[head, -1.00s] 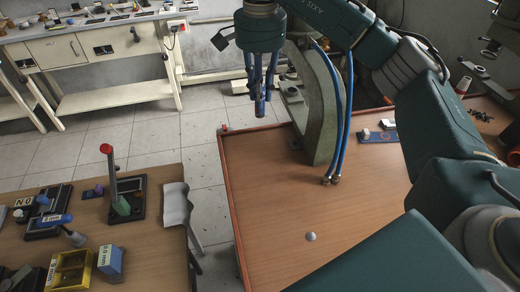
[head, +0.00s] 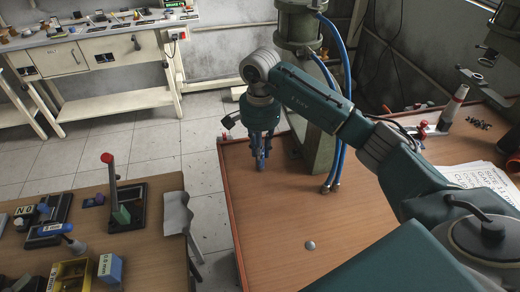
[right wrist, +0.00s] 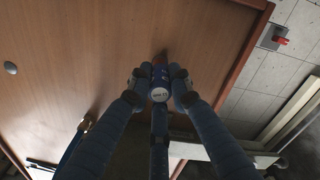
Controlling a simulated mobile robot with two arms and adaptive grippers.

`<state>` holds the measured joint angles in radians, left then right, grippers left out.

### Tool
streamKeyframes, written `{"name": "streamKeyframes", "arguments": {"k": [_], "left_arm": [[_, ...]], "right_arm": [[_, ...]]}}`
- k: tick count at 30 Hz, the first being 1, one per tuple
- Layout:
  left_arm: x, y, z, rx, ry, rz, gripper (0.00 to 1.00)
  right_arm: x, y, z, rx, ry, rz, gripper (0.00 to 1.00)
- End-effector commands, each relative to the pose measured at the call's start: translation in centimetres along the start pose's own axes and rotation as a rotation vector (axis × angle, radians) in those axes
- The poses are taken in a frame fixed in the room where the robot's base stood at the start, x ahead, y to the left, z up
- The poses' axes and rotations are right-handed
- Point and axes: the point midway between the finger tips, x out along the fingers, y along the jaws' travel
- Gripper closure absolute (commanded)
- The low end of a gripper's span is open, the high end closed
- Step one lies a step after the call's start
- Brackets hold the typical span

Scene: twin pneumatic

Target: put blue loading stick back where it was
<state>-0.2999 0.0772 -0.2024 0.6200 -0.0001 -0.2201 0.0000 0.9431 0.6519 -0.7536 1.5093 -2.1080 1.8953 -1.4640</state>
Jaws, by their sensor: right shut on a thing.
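My right gripper (head: 262,160) hangs pointing down over the far left part of the brown table (head: 270,205). In the head view the stick is mostly hidden between the fingers. My left gripper is not in view.
A green press frame (head: 322,140) with blue hoses (head: 338,165) stands just right of the gripper. A small grey button (head: 310,245) sits on the bare tabletop. Another table at left holds tools.

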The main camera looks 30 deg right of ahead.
Motion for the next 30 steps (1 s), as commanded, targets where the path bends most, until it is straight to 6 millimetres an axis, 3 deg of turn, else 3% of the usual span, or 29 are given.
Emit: {"name": "streamKeyframes", "arguments": {"k": [10,11,13,23,26,30], "left_arm": [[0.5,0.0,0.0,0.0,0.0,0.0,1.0],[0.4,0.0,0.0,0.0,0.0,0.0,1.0],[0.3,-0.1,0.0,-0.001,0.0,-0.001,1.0],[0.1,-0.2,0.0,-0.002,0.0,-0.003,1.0],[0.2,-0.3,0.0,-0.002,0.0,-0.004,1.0],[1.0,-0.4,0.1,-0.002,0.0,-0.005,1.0]], "right_arm": [[0.4,-0.1,-0.1,0.0,0.001,-0.003,1.0],[0.3,-0.1,0.0,0.0,0.001,-0.003,0.77],[0.3,-0.1,0.0,0.0,0.0,-0.003,0.63],[0.0,-0.1,0.0,0.0,0.0,-0.003,0.62],[-0.6,-0.2,0.0,-0.001,0.001,-0.005,0.62],[-3.0,-0.2,-0.1,0.0,0.003,-0.009,0.62]]}}
